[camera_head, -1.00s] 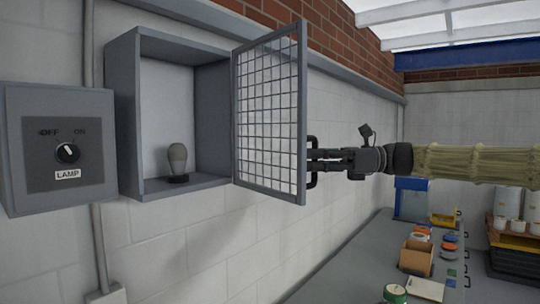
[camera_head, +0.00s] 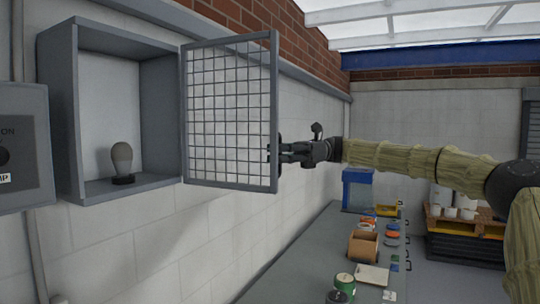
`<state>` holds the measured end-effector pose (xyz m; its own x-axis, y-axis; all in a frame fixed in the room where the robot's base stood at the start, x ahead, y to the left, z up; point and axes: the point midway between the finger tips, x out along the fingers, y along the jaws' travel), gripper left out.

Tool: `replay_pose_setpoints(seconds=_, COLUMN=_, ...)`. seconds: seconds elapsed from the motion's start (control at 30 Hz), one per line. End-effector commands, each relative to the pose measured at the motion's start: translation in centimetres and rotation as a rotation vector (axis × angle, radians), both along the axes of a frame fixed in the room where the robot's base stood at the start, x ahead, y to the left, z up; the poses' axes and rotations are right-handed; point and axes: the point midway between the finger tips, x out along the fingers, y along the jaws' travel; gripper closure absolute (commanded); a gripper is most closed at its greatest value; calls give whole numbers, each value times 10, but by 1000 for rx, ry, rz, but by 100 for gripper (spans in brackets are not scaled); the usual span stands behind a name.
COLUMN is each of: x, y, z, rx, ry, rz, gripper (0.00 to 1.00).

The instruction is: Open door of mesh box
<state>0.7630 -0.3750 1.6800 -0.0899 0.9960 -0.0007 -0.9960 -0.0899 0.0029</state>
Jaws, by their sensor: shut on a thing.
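The mesh box (camera_head: 60,110) is a grey metal cabinet on the white wall at the left, with a lamp bulb (camera_head: 122,160) standing inside on its floor. Its mesh door (camera_head: 230,186) stands swung wide open, hinged at the box's right edge and reaching to the right. My gripper (camera_head: 277,151) is at the door's free edge, shut on the door handle (camera_head: 279,142). The handle is mostly hidden by the fingers and the door frame. My arm stretches in from the right.
A grey switch box (camera_head: 30,185) is cut by the left edge. A pallet with white buckets (camera_head: 440,196) stands at the right.

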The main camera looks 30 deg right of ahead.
Motion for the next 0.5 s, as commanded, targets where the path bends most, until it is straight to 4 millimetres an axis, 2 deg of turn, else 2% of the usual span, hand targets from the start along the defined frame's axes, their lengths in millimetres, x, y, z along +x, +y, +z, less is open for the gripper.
replay_pose_setpoints(seconds=0.27, x=0, y=0, z=-1, rx=0, ry=3, rz=1, gripper=100)
replay_pose_setpoints(seconds=0.3, x=0, y=0, z=-1, rx=0, ry=3, rz=1, gripper=82)
replay_pose_setpoints(seconds=0.4, x=1, y=1, z=-1, rx=0, ry=2, rz=2, gripper=65)
replay_pose_setpoints(seconds=0.5, x=1, y=2, z=-1, rx=1, ry=2, rz=3, gripper=65)
